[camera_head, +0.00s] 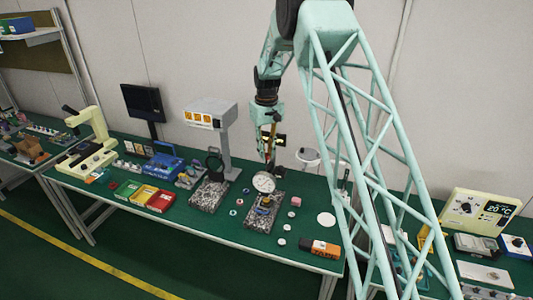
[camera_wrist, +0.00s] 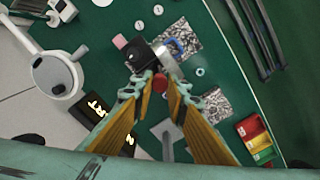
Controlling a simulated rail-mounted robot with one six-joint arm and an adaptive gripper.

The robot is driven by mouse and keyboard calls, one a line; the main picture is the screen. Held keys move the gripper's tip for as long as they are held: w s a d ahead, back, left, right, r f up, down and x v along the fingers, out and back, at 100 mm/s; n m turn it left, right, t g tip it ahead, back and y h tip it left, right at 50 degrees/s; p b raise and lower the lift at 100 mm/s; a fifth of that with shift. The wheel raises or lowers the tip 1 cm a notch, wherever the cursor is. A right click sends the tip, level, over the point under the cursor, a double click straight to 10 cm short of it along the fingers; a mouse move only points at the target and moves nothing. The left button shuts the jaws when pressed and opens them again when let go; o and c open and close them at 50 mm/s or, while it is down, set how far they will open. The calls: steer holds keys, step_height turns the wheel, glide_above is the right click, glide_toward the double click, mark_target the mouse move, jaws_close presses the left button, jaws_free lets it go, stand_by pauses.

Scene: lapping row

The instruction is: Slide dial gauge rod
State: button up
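The dial gauge (camera_head: 263,183) has a round white face and stands above a speckled granite base (camera_head: 280,203) on the green bench. In the wrist view a dark block with a silver cylinder (camera_wrist: 165,62) lies just beyond the fingertips. A red cap (camera_wrist: 161,83) shows between the fingertips; it seems to top the gauge's upright rod, mostly hidden. My gripper (camera_head: 269,150) points down above and behind the gauge face. In the wrist view my gripper (camera_wrist: 160,80) has its fingers apart on either side of the cap; contact is not clear.
Small rings and pucks (camera_head: 282,241) lie around the gauge. Red, yellow and green bins (camera_head: 144,195) stand further left. A round white magnifier lamp (camera_head: 308,155) is close on the right.

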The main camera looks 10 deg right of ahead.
jaws_close()
steer(key=shift+f+b, duration=0.75)
steer(key=shift+f, duration=0.55)
steer(key=o, duration=0.8)
jaws_free()
steer(key=shift+r, duration=0.15)
step_height(320, 180, up, 12)
